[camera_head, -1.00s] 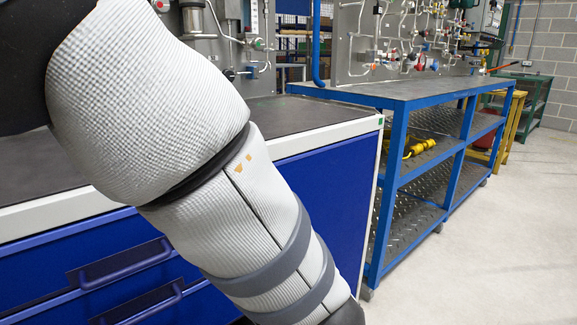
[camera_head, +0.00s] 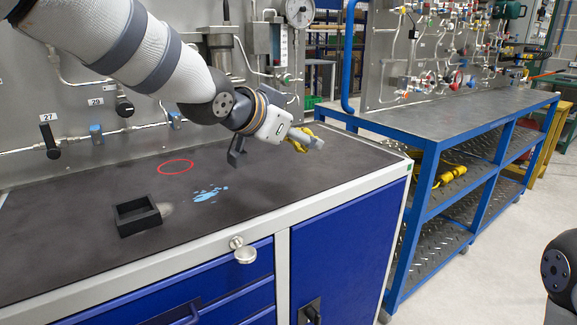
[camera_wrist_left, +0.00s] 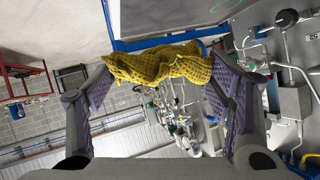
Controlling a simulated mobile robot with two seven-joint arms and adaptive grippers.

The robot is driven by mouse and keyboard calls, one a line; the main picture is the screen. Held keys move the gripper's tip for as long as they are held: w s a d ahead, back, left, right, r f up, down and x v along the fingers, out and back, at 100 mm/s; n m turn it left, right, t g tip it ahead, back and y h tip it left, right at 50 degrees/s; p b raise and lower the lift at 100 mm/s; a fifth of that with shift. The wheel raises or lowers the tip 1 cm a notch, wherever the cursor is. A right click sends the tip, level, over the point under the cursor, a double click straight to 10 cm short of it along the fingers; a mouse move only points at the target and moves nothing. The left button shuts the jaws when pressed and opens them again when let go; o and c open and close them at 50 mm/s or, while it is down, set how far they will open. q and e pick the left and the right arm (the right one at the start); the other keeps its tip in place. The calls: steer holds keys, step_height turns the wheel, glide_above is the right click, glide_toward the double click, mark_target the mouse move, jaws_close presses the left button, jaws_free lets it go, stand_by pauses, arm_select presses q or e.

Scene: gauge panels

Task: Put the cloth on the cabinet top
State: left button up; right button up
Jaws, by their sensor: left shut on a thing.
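The yellow cloth (camera_head: 297,143) is held by my left gripper (camera_head: 308,138), above the right part of the cabinet top. In the left wrist view the cloth (camera_wrist_left: 158,65) hangs bunched between the two fingers (camera_wrist_left: 160,88), which are shut on it. The cabinet top (camera_head: 270,185) is a dark surface with a white rim over blue drawers and a blue door. The cloth appears raised clear of the surface. My right gripper is out of view; only a part of my right arm shows at the lower right.
On the cabinet top are a red ring mark (camera_head: 175,167), a light blue spill-like patch (camera_head: 210,194) and a black open box (camera_head: 137,217). A grey panel with pipes and valves stands behind. A blue-framed bench (camera_head: 440,120) stands to the right. The right front of the top is clear.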

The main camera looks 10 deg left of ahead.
arm_select(q)
steer(key=b, duration=0.3)
glide_above(282, 180)
steer(key=f, duration=0.9)
steer(key=shift+s+f, duration=0.1)
steer(key=shift+s, duration=0.15)
steer(key=f, duration=0.3)
steer(key=shift+w+f, duration=0.15)
steer(key=shift+w, duration=0.15)
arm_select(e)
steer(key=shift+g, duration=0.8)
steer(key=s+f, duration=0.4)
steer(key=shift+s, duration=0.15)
arm_select(q)
steer(key=shift+o, duration=1.4)
steer(key=shift+f, duration=0.15)
steer(key=o, duration=0.4)
steer(key=shift+o, duration=0.2)
